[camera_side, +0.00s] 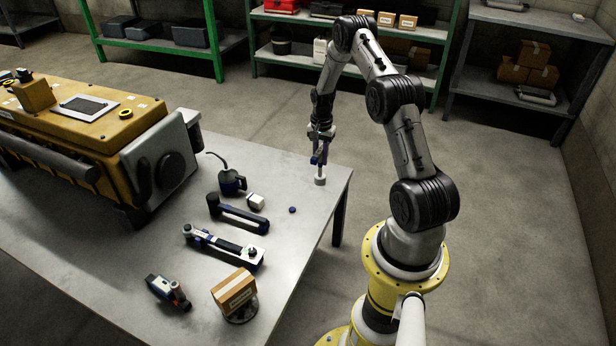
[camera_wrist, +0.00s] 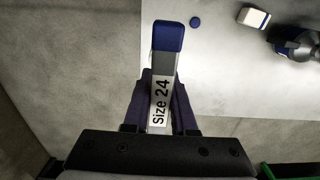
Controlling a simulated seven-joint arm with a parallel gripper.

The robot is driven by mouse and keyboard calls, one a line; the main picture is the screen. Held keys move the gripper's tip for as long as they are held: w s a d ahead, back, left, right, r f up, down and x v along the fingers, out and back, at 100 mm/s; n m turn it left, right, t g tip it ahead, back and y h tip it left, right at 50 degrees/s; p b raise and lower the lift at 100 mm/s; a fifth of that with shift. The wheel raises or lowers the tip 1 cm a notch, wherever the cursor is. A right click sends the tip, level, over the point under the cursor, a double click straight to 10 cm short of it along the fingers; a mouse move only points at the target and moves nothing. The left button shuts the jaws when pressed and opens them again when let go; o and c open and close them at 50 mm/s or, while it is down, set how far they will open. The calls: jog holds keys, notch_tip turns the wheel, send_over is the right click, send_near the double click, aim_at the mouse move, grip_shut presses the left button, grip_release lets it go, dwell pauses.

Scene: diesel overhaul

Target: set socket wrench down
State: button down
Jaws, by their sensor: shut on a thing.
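My gripper (camera_side: 321,150) is over the far right corner of the table (camera_side: 300,250). In the wrist view my gripper (camera_wrist: 160,82) is shut on the socket wrench (camera_wrist: 161,95), a grey bar marked "Size 24" with a blue end. In the side view the wrench is mostly hidden by the fingers. A short pale cylinder (camera_side: 320,181) shows just below the gripper; I cannot tell whether it is part of the wrench, or whether it touches the table.
A blue cap (camera_side: 292,210), a white block (camera_side: 255,201), a blue oil can (camera_side: 231,182) and long tools (camera_side: 225,246) lie left of the gripper. A cardboard box (camera_side: 234,291) stands nearer the front. A yellow engine (camera_side: 90,130) fills the left.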

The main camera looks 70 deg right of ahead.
jog(key=w+d+f, duration=0.8)
jog(key=d+f, duration=0.1)
jog(key=f, duration=0.3)
jog(key=shift+w+d+f, duration=0.2)
jog(key=shift+w+d, duration=0.15)
jog(key=shift+d, duration=0.05)
jog(key=shift+f, duration=0.1)
jog(key=c, duration=0.7)
grip_release()
jog(key=shift+f, duration=0.1)
jog(key=shift+c, duration=0.2)
